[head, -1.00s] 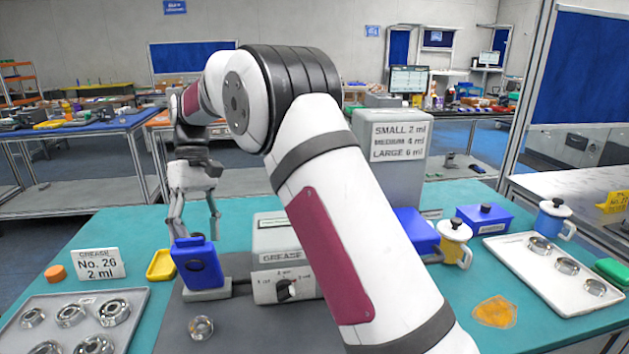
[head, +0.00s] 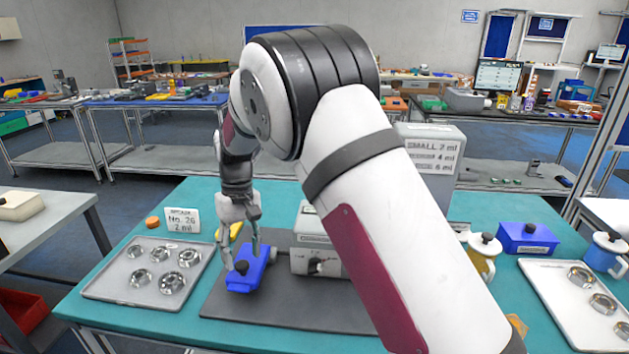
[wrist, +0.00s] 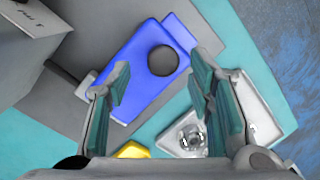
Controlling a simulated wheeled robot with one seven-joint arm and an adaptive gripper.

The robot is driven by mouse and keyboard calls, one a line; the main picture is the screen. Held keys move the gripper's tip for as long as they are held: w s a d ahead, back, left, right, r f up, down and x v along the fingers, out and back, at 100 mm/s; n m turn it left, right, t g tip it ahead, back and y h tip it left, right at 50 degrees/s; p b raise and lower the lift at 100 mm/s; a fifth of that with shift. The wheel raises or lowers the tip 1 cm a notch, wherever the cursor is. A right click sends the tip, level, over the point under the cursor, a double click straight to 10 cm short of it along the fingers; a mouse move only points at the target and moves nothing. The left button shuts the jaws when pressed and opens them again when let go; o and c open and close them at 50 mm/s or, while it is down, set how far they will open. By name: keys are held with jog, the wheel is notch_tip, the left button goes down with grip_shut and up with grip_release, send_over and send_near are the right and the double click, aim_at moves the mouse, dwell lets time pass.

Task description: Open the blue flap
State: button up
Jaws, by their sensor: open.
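The blue flap (head: 262,262) with a black knob is on the left of the grey grease machine (head: 318,255), above the dark mat. It also shows in the wrist view (wrist: 135,75), seen from above, with the round black knob (wrist: 163,60) near its upper end. My gripper (head: 241,257) is open and points down at the flap in the head view. In the wrist view its two fingers (wrist: 160,80) are spread on either side of the flap's knob area, with nothing between them that I can tell is held. Contact with the flap is unclear.
A tray of metal rings (head: 120,288) lies to the left. A grease sign (head: 183,220) and yellow container (head: 234,231) stand behind. The mat (head: 275,308) in front of the flap is clear. A blue box (head: 527,238) and mugs stand to the right.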

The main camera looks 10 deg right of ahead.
jog(key=p, duration=0.1)
jog(key=s+f+t+p, duration=0.1)
jog(key=shift+s+a+f+t+h+p, duration=0.1)
jog(key=shift+s+a+t+h+p, duration=0.05)
jog(key=shift+s+t+h+p, duration=0.2)
jog(key=shift+w+a+r, duration=0.1)
jog(key=shift+w+r, duration=0.15)
jog(key=shift+r, duration=0.05)
notch_tip(320, 180, up, 13)
jog(key=b, duration=0.2)
jog(key=s+d+r+m+t+b, duration=0.1)
jog(key=s+d+r, duration=0.3)
jog(key=s+d, duration=0.1)
jog(key=s+d+r+m+t+y+b, duration=0.1)
jog(key=s+d+r, duration=0.3)
jog(key=s+d, duration=0.2)
jog(key=shift+d, duration=1.05)
jog(key=shift+w, duration=0.1)
